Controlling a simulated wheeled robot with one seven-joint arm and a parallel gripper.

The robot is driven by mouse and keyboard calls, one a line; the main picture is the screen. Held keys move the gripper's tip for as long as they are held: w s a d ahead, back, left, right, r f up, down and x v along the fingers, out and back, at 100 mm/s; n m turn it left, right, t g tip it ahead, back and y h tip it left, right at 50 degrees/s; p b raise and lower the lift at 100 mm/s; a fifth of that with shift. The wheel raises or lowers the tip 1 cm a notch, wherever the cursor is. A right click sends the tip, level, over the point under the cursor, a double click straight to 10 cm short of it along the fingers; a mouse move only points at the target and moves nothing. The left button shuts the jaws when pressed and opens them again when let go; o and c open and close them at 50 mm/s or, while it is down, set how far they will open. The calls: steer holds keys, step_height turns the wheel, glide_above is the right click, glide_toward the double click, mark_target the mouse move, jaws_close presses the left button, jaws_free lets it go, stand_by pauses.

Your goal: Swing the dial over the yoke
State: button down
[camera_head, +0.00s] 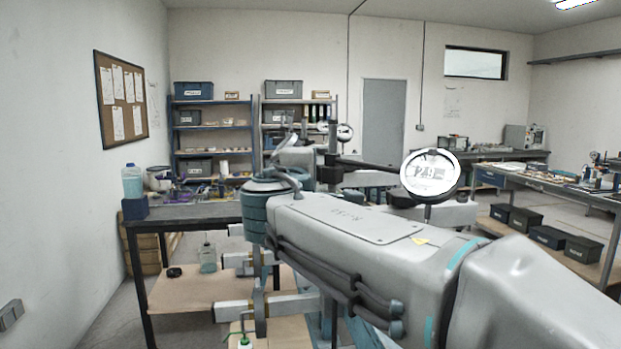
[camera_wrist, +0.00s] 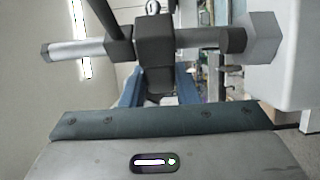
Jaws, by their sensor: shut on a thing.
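In the wrist view, a grey crossbar (camera_wrist: 195,38) with a hexagonal end (camera_wrist: 262,38) passes through dark blocks. A dark rod (camera_wrist: 100,14) rises from the left block. My gripper (camera_wrist: 156,70) is at the crossbar and shut on it; the exact contact is unclear. My arm hides much of the fixture in the head view. I cannot identify the yoke with certainty.
A dark bench (camera_head: 185,213) with clutter stands at the left, a bottle (camera_head: 132,181) at its corner. Shelves (camera_head: 213,140) line the back wall. Another workbench (camera_head: 560,186) is at the right, with bins (camera_head: 550,237) below. Open floor shows by the left wall.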

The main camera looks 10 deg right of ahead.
steer(key=c, duration=1.1)
jaws_free()
steer(key=b+v, duration=0.2)
steer(key=v, duration=1.2)
steer(key=shift+w, duration=0.1)
